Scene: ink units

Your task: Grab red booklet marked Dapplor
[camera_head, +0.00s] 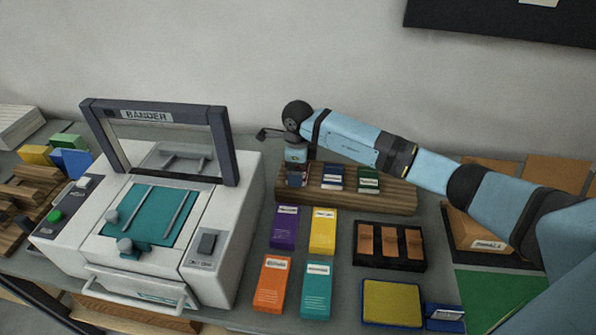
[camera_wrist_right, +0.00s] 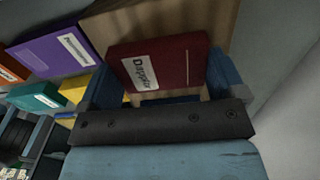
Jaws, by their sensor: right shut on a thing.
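The red booklet (camera_wrist_right: 180,62) has a white label reading "Dapplor" and sits between the fingers of my right gripper (camera_wrist_right: 162,80) in the right wrist view. The gripper is shut on it. In the head view my right gripper (camera_head: 296,168) is at the left end of a wooden rack (camera_head: 350,201), pointing down, and mostly hides the booklet. I cannot tell whether the booklet still touches the rack. My left gripper is not in view.
A blue booklet (camera_head: 332,177) and a green booklet (camera_head: 368,181) stand in the rack. Purple (camera_head: 284,228), yellow (camera_head: 323,231), orange (camera_head: 271,285) and teal (camera_head: 316,291) packs lie in front. A banding machine (camera_head: 222,255) stands left, a black tray (camera_head: 390,263) right.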

